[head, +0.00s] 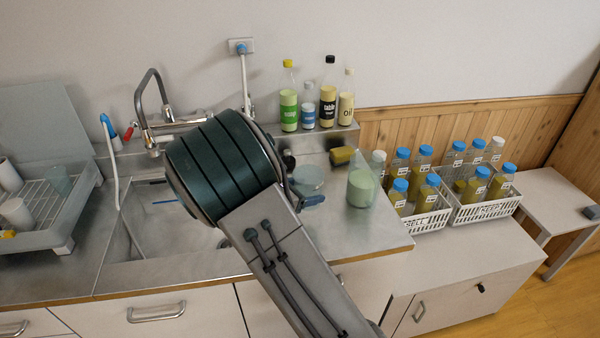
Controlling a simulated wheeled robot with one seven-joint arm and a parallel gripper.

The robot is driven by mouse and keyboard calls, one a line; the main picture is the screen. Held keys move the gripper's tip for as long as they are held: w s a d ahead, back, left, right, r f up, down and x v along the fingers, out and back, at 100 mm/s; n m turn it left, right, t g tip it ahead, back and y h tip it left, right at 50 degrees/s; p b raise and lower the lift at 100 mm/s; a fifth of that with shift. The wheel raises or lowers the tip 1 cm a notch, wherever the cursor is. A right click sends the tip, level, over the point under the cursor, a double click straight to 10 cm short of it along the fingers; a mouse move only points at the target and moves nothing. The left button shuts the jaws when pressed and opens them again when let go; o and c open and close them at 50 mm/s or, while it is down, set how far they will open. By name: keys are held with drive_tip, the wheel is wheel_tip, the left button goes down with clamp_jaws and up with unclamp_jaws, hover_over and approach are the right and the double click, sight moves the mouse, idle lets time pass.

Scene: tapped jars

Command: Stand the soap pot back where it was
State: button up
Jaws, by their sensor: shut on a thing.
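My gripper (300,182) is mostly hidden behind my own wrist, with dark finger parts showing to its right. It is shut on a clear, pale bluish round vessel (309,177), which I take to be the soap pot. The vessel shows over the steel counter to the right of the sink. Its lower part and contents are hard to make out, and I cannot tell whether it touches the counter. A separate translucent jar with pale green contents (362,187) stands to the right, near the counter's right edge.
A yellow-brown sponge (343,155) lies behind the green jar. Several bottles (289,110) stand on the back ledge. White crates (484,209) of blue-capped bottles are to the right. The sink (160,226) and a dish rack (62,222) are left.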

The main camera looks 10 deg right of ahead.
drive_tip(key=shift+w, duration=0.25)
drive_tip(key=shift+s+r, duration=0.1)
drive_tip(key=shift+a+f, duration=0.1)
drive_tip(key=shift+f, duration=0.25)
drive_tip(key=shift+f+b, duration=1.95)
drive_tip(key=shift+f, duration=0.7)
drive_tip(key=shift+f+b, duration=0.35)
drive_tip(key=shift+f, duration=0.35)
drive_tip(key=o, duration=1.1)
